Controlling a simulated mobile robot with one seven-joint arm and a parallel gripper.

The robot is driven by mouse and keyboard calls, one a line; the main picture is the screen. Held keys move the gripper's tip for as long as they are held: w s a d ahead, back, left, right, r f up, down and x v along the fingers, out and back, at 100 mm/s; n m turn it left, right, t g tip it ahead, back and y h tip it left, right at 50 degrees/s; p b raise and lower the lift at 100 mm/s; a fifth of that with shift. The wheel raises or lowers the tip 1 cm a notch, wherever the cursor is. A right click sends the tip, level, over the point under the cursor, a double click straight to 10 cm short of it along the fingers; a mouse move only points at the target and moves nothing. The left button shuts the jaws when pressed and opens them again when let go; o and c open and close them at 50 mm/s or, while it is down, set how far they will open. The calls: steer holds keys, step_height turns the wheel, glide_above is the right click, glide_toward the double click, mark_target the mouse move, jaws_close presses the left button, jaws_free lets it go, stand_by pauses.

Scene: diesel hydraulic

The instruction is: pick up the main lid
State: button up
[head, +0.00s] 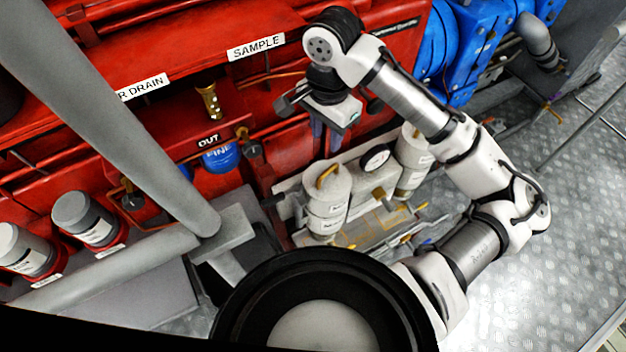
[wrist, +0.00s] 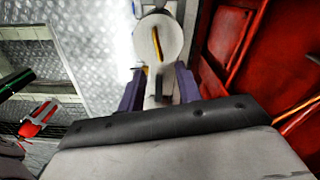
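A round pale lid with a yellow bar handle (head: 326,178) tops a white canister (head: 326,212) in the head view. In the wrist view this lid (wrist: 170,34) lies ahead, beyond the fingertips, with its yellow handle showing. I cannot read a label that names it the main lid. My gripper (head: 318,132) is above the canister, nearer the red machine, in the head view. In the wrist view my gripper (wrist: 158,85) has its two purple fingers spread, with nothing held between them. The lid is apart from the fingers.
A second white canister (head: 413,160) and a round gauge (head: 375,158) stand right of the first. The red machine (head: 270,75) rises close behind my gripper. A grey pipe (head: 120,115) crosses the left side. Open metal floor (head: 560,225) lies right.

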step_height(320, 180, down, 8)
steer(key=shift+f, duration=0.2)
steer(key=f, duration=0.2)
steer(key=d+f, duration=0.1)
steer(key=f, duration=0.1)
steer(key=shift+f, duration=0.7)
jaws_close()
stand_by(0.9)
